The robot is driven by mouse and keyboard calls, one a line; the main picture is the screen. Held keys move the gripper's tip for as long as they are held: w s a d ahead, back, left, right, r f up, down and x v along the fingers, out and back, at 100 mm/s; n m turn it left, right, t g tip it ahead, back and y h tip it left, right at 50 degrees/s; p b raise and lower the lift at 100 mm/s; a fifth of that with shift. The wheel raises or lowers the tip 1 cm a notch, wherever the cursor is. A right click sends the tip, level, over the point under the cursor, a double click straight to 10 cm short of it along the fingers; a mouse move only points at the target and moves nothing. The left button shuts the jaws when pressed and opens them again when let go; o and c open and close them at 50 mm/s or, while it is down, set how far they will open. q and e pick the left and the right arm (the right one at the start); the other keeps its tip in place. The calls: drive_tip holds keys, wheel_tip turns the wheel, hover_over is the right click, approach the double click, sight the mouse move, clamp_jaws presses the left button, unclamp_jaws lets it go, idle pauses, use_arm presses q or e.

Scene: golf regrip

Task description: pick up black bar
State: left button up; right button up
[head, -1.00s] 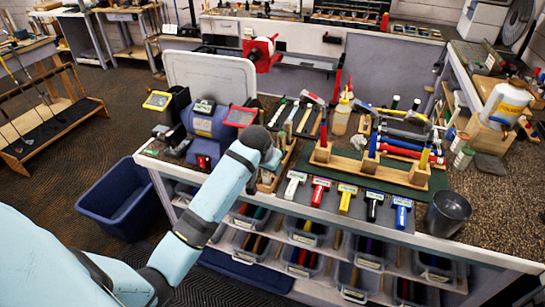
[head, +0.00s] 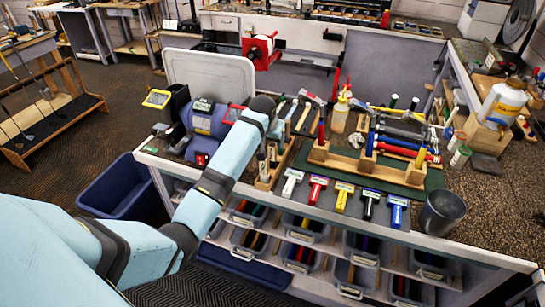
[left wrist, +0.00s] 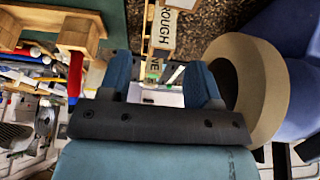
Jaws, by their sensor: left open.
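I cannot single out the black bar with certainty. Slim dark-handled tools (head: 303,117) lie at the back of the bench in the head view, and a black-handled scraper (head: 370,203) lies in the front row. My right gripper is not in view.
A dark metal cup (head: 442,212) stands at the bench's front right. A blue bin (head: 122,187) sits on the floor at left. The left wrist view shows a tan ring (left wrist: 258,85) and wooden blocks (left wrist: 162,28) near the fingers.

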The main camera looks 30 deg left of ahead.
sight(272, 145)
use_arm(q)
drive_tip(key=p+x, duration=0.1)
drive_tip(key=x, duration=0.4)
drive_tip(key=shift+a, duration=0.15)
drive_tip(key=c, duration=0.9)
